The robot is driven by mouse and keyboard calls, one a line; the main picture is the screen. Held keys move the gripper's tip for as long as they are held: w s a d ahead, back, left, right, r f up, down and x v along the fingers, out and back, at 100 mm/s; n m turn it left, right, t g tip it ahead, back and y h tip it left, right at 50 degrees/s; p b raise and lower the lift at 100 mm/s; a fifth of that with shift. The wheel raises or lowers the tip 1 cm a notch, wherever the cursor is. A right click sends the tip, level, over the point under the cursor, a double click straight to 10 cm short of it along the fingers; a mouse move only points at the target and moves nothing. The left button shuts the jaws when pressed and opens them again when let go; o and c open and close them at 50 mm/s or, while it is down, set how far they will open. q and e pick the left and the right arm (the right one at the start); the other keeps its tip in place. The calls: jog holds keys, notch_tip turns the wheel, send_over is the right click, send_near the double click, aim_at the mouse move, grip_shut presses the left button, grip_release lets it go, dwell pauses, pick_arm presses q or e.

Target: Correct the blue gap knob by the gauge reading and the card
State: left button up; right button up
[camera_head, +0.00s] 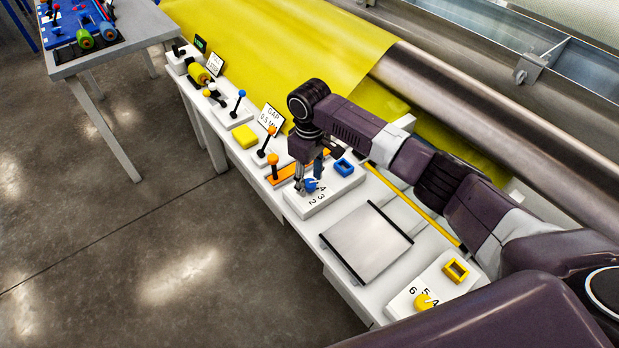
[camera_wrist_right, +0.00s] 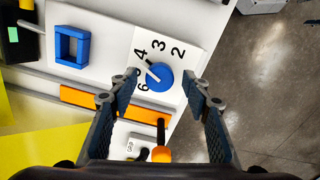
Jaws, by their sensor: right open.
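The blue gap knob (camera_head: 312,185) sits on a white numbered plate (camera_head: 325,200). In the right wrist view the knob (camera_wrist_right: 160,78) has a white pointer aimed between 4 and 5, nearer 4. My right gripper (camera_head: 308,183) is over the knob, fingers pointing down. In the wrist view its open fingers (camera_wrist_right: 162,82) stand on both sides of the knob, apart from it. A white card (camera_head: 271,118) reads "GAP 0.5 MM". A black box with a green display (camera_wrist_right: 13,36), possibly the gauge, is cut off at the edge; its reading is illegible. My left gripper is not in view.
A blue square frame (camera_head: 343,167) is on the same plate. An orange-knobbed lever (camera_head: 273,161) stands close to my right gripper. A grey flat panel (camera_head: 367,242) and a yellow knob (camera_head: 425,301) lie nearer. A yellow sheet and steel roller (camera_head: 450,90) run behind.

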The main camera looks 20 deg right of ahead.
jog(key=c, duration=1.2)
jog(key=shift+o, duration=0.2)
jog(key=shift+r+n+p, duration=0.15)
jog(key=shift+n+p, duration=1.35)
jog(key=shift+n, duration=0.4)
jog(key=n+p, duration=0.1)
jog(key=n, duration=0.1)
jog(key=shift+w+n, duration=0.1)
jog(key=shift+n, duration=0.3)
jog(key=n+p, duration=0.1)
jog(key=n, duration=0.4)
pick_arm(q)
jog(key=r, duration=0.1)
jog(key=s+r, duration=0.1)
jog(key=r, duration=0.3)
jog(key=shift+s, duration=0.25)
pick_arm(e)
jog(key=n, duration=0.6)
jog(key=shift+n, duration=0.3)
